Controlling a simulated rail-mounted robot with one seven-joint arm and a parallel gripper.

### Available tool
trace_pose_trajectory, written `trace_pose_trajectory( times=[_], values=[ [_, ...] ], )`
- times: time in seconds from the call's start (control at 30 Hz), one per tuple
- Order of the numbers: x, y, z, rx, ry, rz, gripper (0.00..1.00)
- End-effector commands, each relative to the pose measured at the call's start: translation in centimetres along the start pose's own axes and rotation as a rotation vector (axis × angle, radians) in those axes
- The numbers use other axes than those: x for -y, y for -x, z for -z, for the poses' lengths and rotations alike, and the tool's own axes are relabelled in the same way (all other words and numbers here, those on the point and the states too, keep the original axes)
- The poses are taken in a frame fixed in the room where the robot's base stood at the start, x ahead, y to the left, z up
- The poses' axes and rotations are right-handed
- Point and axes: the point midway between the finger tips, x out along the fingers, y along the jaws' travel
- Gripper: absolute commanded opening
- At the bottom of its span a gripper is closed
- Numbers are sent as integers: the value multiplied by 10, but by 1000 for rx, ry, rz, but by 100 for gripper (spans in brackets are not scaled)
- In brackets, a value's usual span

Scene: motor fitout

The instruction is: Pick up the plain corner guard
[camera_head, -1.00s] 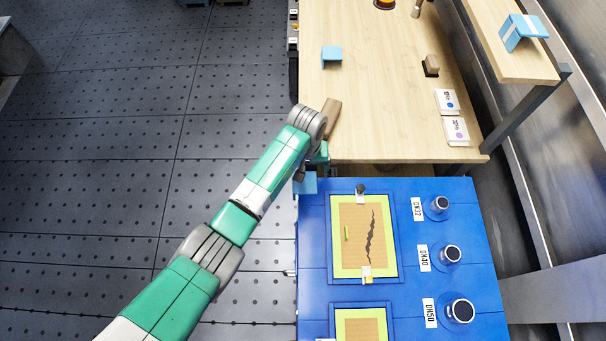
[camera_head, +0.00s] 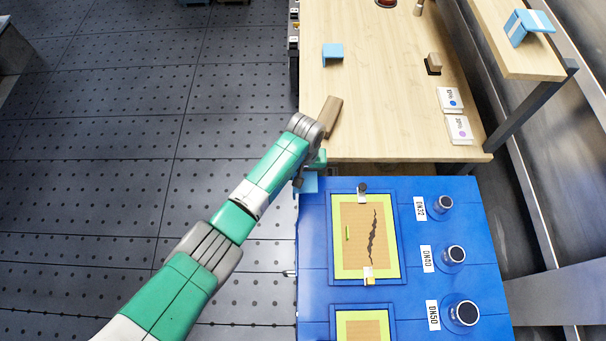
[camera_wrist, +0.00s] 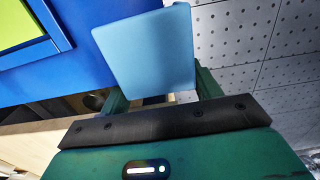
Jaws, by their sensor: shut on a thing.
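A plain light blue corner guard (camera_wrist: 148,48) is held between the two green fingers of my gripper (camera_wrist: 160,92) in the wrist view. Its visible face has no stripe. In the head view this guard (camera_head: 308,183) shows at the upper left corner of the blue workbench, partly hidden by my arm. I cannot tell whether it touches the bench. Another plain light blue guard (camera_head: 332,52) stands on the wooden table. A blue guard with a white stripe (camera_head: 526,26) sits on the raised shelf at the upper right.
The blue workbench (camera_head: 402,190) carries framed panels and several labelled dark-topped cylinders (camera_head: 456,254). The wooden table (camera_head: 385,110) holds a brown block (camera_head: 332,117), two white labelled cards (camera_head: 459,129) and a small wood-and-black block (camera_head: 433,64). The dark floor at left is clear.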

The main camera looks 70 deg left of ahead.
Motion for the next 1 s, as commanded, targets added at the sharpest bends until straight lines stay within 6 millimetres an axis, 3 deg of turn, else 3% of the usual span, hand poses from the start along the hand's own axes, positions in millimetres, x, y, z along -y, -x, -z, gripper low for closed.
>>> trace_pose_trajectory(
  times=[0.07,0.4,0.5,0.77,1.0],
  values=[
    [0,7,0,-2,0,-1,38],
    [-1,84,0,-2,-1,-2,38],
    [-1,95,0,-2,-1,-1,38],
    [0,98,0,0,0,0,38],
    [-2,79,-1,1,-9,1,38]
  ],
)
